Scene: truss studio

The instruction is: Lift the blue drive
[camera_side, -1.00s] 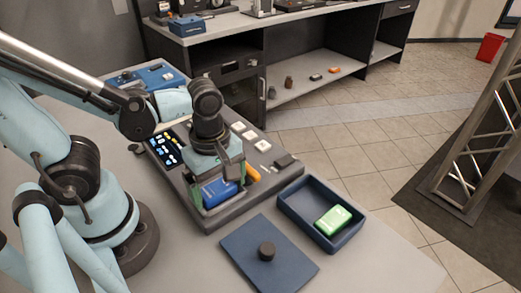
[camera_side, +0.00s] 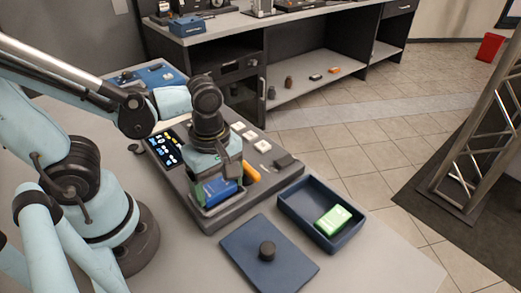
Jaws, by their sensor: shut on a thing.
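The blue drive (camera_side: 219,189) is at the front part of the grey console (camera_side: 212,224), partly hidden by my gripper. My gripper (camera_side: 218,184) points down over it and is shut on it, with a finger showing at each side. I cannot tell whether the drive is clear of the console surface.
An orange drive (camera_side: 251,172) sits close to the right of my gripper. A dark blue tray (camera_side: 291,208) holds a green drive (camera_side: 333,219). A flat blue lid (camera_side: 250,275) with a black knob (camera_side: 267,251) lies in front of the console. The table at the right front is bare.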

